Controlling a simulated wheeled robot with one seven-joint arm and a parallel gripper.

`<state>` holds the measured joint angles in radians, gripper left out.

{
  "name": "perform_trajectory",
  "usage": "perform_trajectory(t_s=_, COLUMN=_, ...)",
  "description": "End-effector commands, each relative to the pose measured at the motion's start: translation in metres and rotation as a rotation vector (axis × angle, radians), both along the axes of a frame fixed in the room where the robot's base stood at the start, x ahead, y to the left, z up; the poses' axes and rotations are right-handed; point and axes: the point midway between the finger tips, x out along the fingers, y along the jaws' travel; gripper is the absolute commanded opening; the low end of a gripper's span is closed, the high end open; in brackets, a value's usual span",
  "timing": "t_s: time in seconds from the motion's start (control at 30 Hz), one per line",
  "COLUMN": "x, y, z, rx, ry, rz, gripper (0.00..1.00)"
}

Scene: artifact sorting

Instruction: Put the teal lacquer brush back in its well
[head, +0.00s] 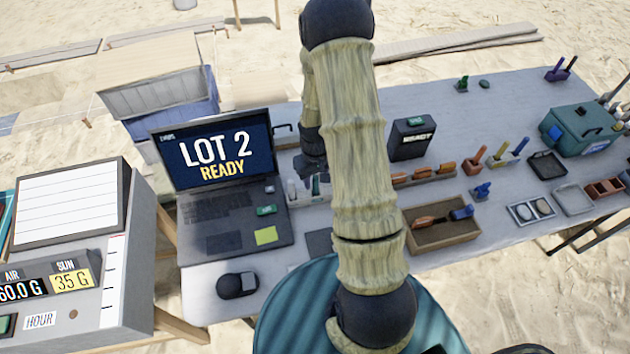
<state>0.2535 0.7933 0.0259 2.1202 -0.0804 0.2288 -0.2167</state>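My gripper (313,172) is a dark shape just left of my raised forearm, pointing down over the table to the right of the laptop. It is small and partly covered by the arm, so I cannot tell whether its fingers are open or shut. Small white and greenish upright items (292,190) stand just below and left of it. I cannot make out the teal lacquer brush or its well with certainty. My arm hides the middle of the table.
A laptop (222,212) reading "LOT 2 READY" stands at left. A wooden tray (455,232) with orange and blue tools lies right of my arm. A black box (410,139) stands behind it. A teal case (578,132) and small trays fill the right side.

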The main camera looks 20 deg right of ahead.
Motion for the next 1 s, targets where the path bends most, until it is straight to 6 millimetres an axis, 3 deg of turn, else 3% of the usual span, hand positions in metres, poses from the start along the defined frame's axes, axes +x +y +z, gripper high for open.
perform_trajectory(t_s=0.6, x=0.001, y=0.001, z=0.096, rx=-0.001, ry=-0.003, rz=0.004, gripper=0.38)
perform_trajectory(t_s=1.0, x=0.000, y=0.000, z=0.104, rx=0.000, ry=0.000, rz=0.001, gripper=0.38)
